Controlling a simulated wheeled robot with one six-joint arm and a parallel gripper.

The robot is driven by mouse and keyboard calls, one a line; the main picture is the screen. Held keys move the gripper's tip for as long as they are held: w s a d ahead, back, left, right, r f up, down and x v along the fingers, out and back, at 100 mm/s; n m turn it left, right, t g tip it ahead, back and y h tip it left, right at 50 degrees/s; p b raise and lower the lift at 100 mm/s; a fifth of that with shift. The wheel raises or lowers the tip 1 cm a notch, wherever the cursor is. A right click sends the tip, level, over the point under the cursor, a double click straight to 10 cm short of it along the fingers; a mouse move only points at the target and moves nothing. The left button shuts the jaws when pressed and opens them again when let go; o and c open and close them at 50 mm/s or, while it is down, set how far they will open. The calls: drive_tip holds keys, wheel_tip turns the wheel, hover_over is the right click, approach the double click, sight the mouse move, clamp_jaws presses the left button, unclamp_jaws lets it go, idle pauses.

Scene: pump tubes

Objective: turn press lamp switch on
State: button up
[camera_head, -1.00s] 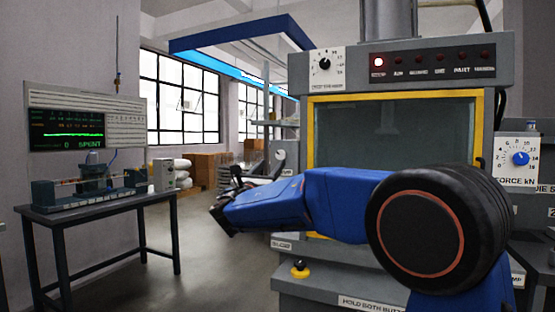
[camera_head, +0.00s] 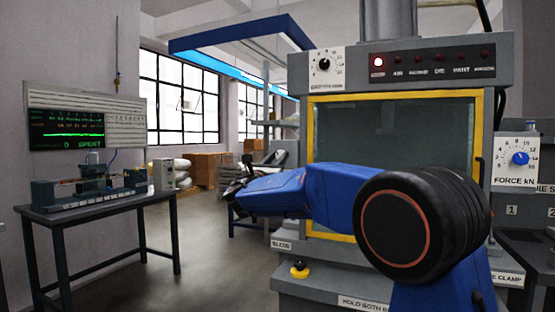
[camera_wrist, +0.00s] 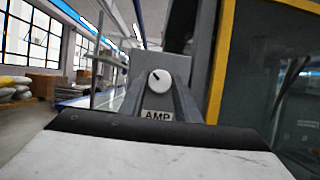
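In the wrist view a white round knob (camera_wrist: 159,79) with a short dark pointer mark, tilted to the upper left, sits on a grey box on the press's side. The label (camera_wrist: 157,116) under it reads "AMP", with its first part cut off or hidden. The grey press (camera_head: 299,70) stands at the right in the head view. My gripper (camera_head: 233,193) is seen side-on at the end of my blue arm, left of the press and apart from it. Its fingertips are too small and dark to read as open or shut. Nothing is visibly held.
A FORCE dial (camera_head: 520,158) is at the far right. A bench (camera_head: 100,207) with a display (camera_head: 85,125) stands left. The floor between is clear.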

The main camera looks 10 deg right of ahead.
drive_tip(key=shift+m, duration=0.5)
drive_tip(key=m+g+h, duration=0.1)
drive_tip(key=m, duration=0.1)
drive_tip(key=m+g+h, duration=0.1)
drive_tip(key=m, duration=0.1)
drive_tip(key=shift+w+a, duration=0.1)
drive_tip(key=shift+a, duration=0.05)
drive_tip(key=m+g+h, duration=0.1)
drive_tip(key=m, duration=0.3)
drive_tip(key=m+g, duration=0.2)
drive_tip(key=m, duration=0.1)
drive_tip(key=shift+w+a+m+h, duration=0.1)
drive_tip(key=shift+m+h, duration=0.3)
drive_tip(key=m+g, duration=0.1)
drive_tip(key=m, duration=0.1)
drive_tip(key=m+g, duration=0.1)
drive_tip(key=m, duration=0.2)
drive_tip(key=shift+r+g+y, duration=0.15)
drive_tip(key=shift+g+y, duration=0.15)
drive_tip(key=m+g+y, duration=0.1)
drive_tip(key=m, duration=0.3)
drive_tip(key=shift+r, duration=0.1)
drive_tip(key=shift+m, duration=0.4)
drive_tip(key=o, duration=1)
